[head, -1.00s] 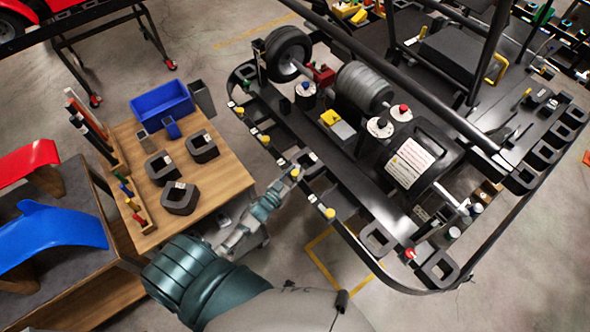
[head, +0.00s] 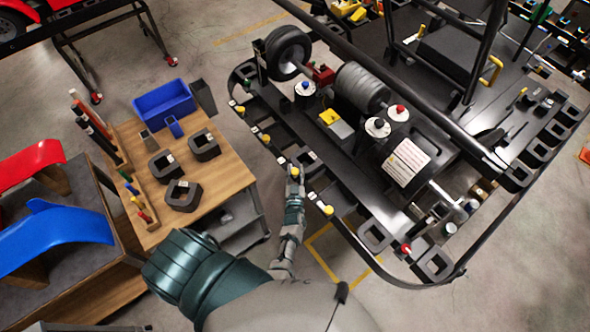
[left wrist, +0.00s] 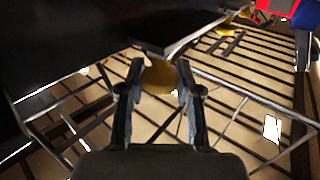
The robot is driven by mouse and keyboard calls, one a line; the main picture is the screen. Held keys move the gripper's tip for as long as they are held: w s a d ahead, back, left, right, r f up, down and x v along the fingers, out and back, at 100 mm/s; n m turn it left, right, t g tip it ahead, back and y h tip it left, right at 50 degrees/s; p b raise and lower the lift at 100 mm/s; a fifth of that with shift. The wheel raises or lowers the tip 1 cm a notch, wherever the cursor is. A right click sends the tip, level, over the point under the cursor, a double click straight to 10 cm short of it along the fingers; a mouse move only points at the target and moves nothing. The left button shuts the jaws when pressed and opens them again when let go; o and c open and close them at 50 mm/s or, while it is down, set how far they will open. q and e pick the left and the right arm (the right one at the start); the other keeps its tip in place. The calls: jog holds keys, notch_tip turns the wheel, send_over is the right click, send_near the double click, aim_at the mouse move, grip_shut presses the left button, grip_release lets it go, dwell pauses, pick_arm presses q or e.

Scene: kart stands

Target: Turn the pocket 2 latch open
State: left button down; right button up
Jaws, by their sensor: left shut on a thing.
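A row of yellow latch knobs runs along the near rail (head: 347,232) of the kart stand. My left gripper (head: 294,176) is at one of the middle knobs, the yellow latch (head: 294,170). In the left wrist view, my left gripper (left wrist: 159,88) has its two fingers on either side of the round yellow latch (left wrist: 160,76), shut on it. A dark plate edge lies just above the knob there. Another yellow latch (head: 328,210) stands nearer on the rail, and one (head: 265,138) farther along. No pocket number is readable. My right gripper is not seen.
A wooden table (head: 228,176) with black blocks (head: 183,195) and a blue bin (head: 163,100) stands left of my arm. The kart's motor (head: 402,160) and wheel (head: 288,52) rise behind the rail. Bare floor shows between table and kart.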

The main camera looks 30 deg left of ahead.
pick_arm(q)
jog(key=shift+w+r, duration=0.15)
jog(key=shift+r, duration=0.1)
jog(key=c, duration=0.8)
grip_release()
jog(key=shift+f, duration=0.15)
